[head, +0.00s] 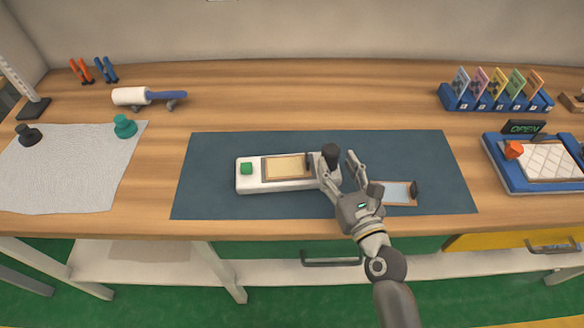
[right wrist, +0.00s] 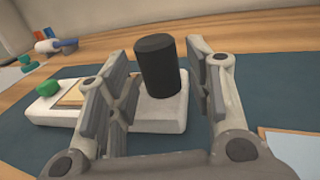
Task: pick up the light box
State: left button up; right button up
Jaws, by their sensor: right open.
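A long white box (head: 275,184), which looks like the light box, lies on the dark blue mat (head: 230,205). It has a green button (head: 246,168) at its left end and a wood-framed tan panel (head: 287,167) on top. An upright black cylinder (head: 331,155) rises from its right end and shows in the right wrist view (right wrist: 158,66). My right gripper (head: 340,166) is open at that end. In the wrist view the cylinder appears between its fingers, with gaps on both sides; I cannot tell how far in it is. My left gripper is out of view.
A small framed light-blue panel (head: 399,194) lies right of the box, partly behind my gripper. A blue tray with a white quilted pad (head: 553,160) and a card rack (head: 496,99) stand right. A lint roller (head: 148,97) and grey cloth (head: 65,170) lie left.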

aim_at(334, 161)
jog(key=x, duration=0.4)
jog(key=shift+w+a+r+p, duration=0.1)
jog(key=shift+w+a+p, duration=0.1)
jog(key=shift+p, duration=0.15)
jog(key=shift+r, duration=0.1)
grip_shut()
